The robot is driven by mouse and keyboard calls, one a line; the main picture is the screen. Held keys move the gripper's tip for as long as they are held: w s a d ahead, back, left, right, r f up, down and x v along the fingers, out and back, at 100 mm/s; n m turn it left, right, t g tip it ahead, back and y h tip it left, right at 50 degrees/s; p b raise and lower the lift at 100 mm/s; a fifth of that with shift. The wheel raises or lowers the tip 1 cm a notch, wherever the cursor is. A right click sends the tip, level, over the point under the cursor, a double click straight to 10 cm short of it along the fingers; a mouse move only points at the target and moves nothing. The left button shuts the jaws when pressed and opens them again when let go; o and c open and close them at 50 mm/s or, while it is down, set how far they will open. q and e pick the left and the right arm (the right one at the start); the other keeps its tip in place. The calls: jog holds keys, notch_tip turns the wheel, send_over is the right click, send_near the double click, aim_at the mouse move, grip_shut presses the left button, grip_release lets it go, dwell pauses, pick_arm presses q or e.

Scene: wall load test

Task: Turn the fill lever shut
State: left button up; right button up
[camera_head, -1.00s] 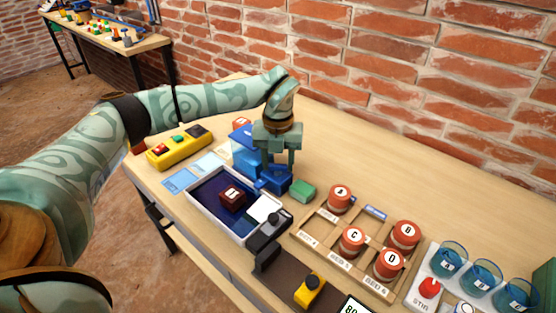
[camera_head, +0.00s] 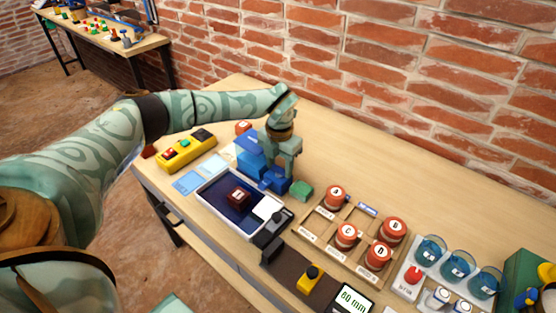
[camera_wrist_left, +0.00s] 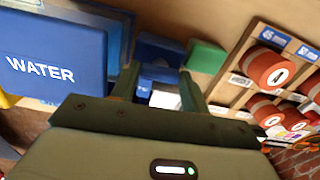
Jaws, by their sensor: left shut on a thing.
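The blue water fill unit (camera_head: 249,163) stands behind a white-rimmed tray (camera_head: 207,200) of dark blue liquid. It shows in the left wrist view as a blue box marked WATER (camera_wrist_left: 45,68). My left gripper (camera_head: 275,172) points down over the unit's right part. In the left wrist view its fingers (camera_wrist_left: 158,88) stand either side of a small blue and white part, shut on the fill lever. The lever is mostly hidden by the fingers, so its angle is hard to tell. A dark red block (camera_head: 238,195) sits in the tray. My right gripper is not in view.
A green block (camera_head: 302,190) stands close right of the gripper. A wooden rack (camera_head: 325,235) holds several red lettered weights. A yellow button box (camera_head: 187,151) is at left. A display (camera_head: 353,299) reads 60 mm. Blue cups (camera_head: 458,264) stand at right. The table's back is clear.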

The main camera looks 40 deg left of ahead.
aim_at(279, 167)
pick_arm(q)
jog(key=shift+m, duration=0.4)
jog(key=o, duration=0.7)
notch_tip(279, 167, up, 16)
jog(key=p, duration=0.4)
jog(key=shift+r, duration=0.15)
